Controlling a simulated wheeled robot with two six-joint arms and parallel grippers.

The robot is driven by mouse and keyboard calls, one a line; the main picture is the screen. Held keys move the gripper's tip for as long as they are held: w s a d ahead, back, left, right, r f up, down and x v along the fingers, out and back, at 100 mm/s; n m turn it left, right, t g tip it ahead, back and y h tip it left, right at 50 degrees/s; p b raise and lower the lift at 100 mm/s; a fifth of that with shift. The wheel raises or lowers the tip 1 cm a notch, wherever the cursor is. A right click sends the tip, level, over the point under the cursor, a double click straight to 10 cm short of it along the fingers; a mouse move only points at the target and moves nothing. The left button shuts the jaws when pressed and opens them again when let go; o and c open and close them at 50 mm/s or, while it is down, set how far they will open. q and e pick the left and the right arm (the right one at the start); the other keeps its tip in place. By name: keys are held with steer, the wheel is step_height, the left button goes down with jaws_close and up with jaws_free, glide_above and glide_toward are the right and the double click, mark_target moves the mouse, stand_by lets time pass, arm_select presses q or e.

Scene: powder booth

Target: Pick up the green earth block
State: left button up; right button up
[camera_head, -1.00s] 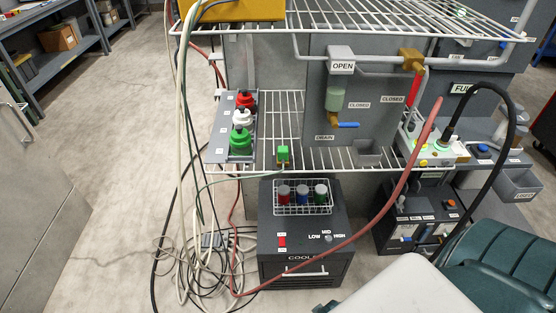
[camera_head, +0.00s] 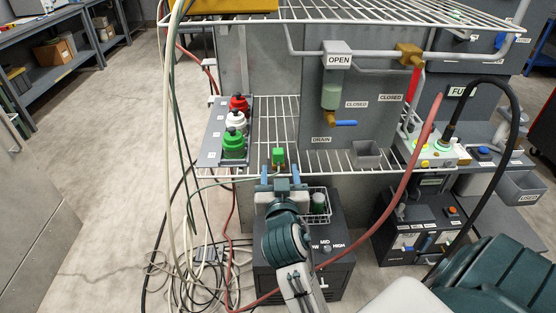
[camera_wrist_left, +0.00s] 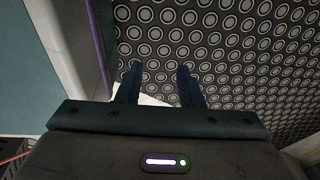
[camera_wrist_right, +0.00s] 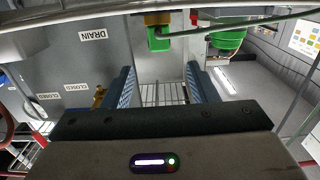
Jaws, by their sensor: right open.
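The green earth block (camera_head: 278,157) is a small green block on a brass-coloured base at the front edge of the wire shelf. A thin green cable runs to it from the left. My right gripper (camera_head: 280,176) is open just in front of the block, its blue fingers apart. In the right wrist view the green block (camera_wrist_right: 158,41) appears beyond the open fingertips (camera_wrist_right: 160,80), roughly centred between them, with nothing gripped. My left gripper (camera_wrist_left: 160,75) shows only in its own wrist view, open and empty over a dark patterned surface.
Red, white and green bottles (camera_head: 235,127) stand on a grey panel left of the block. The cooler (camera_head: 335,262) with its wire basket (camera_head: 327,210) is below, partly hidden by my right arm. Loose cables hang at left. A red hose (camera_head: 405,180) crosses at right.

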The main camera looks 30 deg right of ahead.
mark_target(278, 148)
steer(key=x, duration=0.2)
steer(key=r+p+x, duration=0.1)
steer(key=x, duration=0.1)
steer(key=shift+w+d, duration=0.2)
steer(key=shift+w, duration=0.2)
steer(key=shift+p+x, duration=0.35)
steer(key=shift+x, duration=0.5)
steer(key=x, duration=0.1)
steer(key=p+x, duration=0.1)
steer(key=x, duration=0.1)
steer(key=shift+w+d+f, duration=0.2)
steer(key=shift+d+f, duration=0.05)
steer(key=shift+f, duration=0.15)
steer(key=shift+w+d+f+h, duration=0.15)
steer(key=shift+w+d+h, duration=0.1)
steer(key=shift+w+h, duration=0.1)
arm_select(q)
steer(key=shift+s+r, duration=1.05)
arm_select(e)
steer(key=shift+a, duration=0.1)
steer(key=c, duration=1)
